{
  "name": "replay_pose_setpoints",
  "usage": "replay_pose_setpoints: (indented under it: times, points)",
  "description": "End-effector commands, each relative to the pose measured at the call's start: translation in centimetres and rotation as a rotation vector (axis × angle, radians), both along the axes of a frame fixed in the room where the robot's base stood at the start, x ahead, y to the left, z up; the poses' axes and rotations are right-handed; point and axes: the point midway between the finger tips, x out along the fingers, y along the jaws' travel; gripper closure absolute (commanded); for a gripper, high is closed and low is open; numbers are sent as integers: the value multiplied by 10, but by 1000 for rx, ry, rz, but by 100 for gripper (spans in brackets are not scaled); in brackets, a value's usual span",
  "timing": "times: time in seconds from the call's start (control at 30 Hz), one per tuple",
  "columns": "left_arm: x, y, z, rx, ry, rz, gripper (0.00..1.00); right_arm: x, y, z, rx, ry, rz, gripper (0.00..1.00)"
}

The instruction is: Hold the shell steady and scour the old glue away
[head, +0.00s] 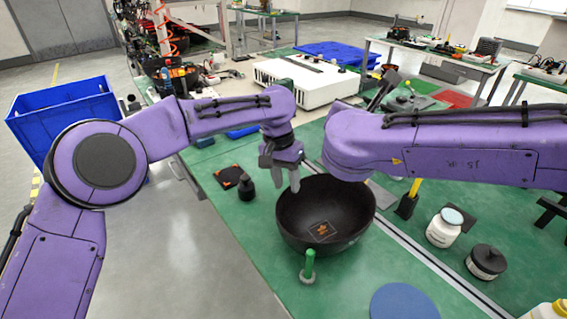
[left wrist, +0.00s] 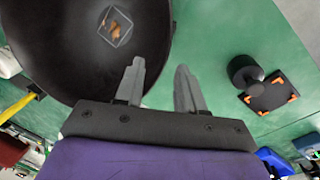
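The shell looks like the black bowl (head: 295,205), open side up on the green bench; it also shows in the left wrist view (left wrist: 60,60). Inside it is a small orange-brown patch (head: 321,230) within a thin square outline, perhaps the old glue; it shows in the left wrist view too (left wrist: 117,27). My left gripper (head: 287,184) is open at the bowl's far-left rim. In the left wrist view, one finger overlaps the rim and the other is over green bench; I cannot tell whether either touches. My right arm crosses above the bowl's right side; its gripper is not visible.
A green-handled tool (head: 309,265) stands in front of the bowl, near a blue disc (head: 405,302). A yellow-handled tool (head: 411,198), white jar (head: 443,230) and black jar (head: 487,262) stand right. A black knobbed object (head: 246,188) stands left, beside an orange-marked pad (head: 229,177).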

Motion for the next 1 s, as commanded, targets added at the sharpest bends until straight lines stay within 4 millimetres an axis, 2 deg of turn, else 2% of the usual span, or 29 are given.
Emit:
replay_pose_setpoints:
  times: [0.1,0.3,0.63,0.67,0.7,0.77,1.0]
  points:
    - [-2,-4,-26,0,2,0,62,0,0,0,0,0,0,100]
    - [-3,-8,-53,-2,0,2,62,0,0,0,0,0,0,100]
    - [-3,-9,-58,-2,-1,2,62,0,0,0,0,0,0,100]
    - [-3,-9,-58,-2,-1,2,68,0,0,0,0,-1,0,100]
    - [-3,-9,-58,-2,-1,2,81,0,0,0,0,-1,0,100]
    - [-3,-9,-58,-2,-1,2,100,0,0,0,0,0,0,100]
    - [-3,-8,-58,-3,-1,3,100,0,0,0,0,0,0,100]
